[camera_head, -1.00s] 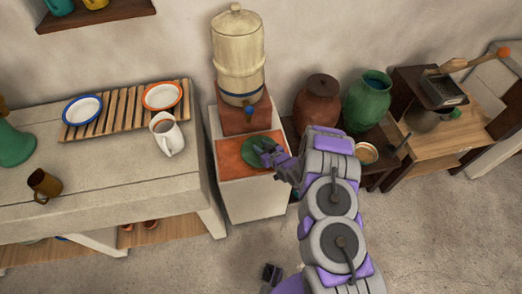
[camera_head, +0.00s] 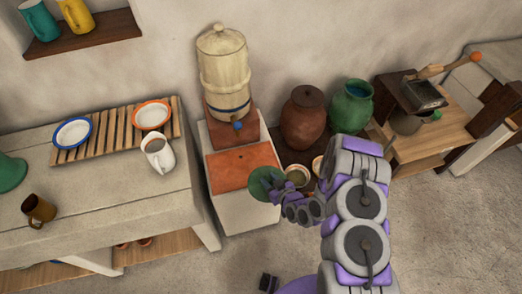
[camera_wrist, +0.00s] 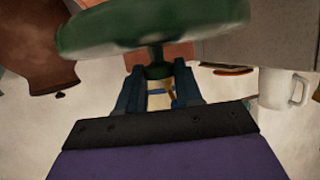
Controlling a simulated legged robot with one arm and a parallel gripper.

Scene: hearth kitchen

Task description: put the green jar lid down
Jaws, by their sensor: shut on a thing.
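The green jar lid (camera_head: 262,183) is in my gripper (camera_head: 281,193), held at the front right edge of the white stand (camera_head: 246,209), beside its terracotta top (camera_head: 238,168). In the wrist view the lid (camera_wrist: 110,30) is a broad green disc with a knob, and my gripper (camera_wrist: 158,88) is shut on that knob. I cannot tell the lid's exact height.
A brown lidded jar (camera_head: 303,120) stands left of the green jar. Small bowls (camera_head: 298,176) sit near my gripper. A cream water dispenser (camera_head: 223,75) stands behind the terracotta top, which is clear.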

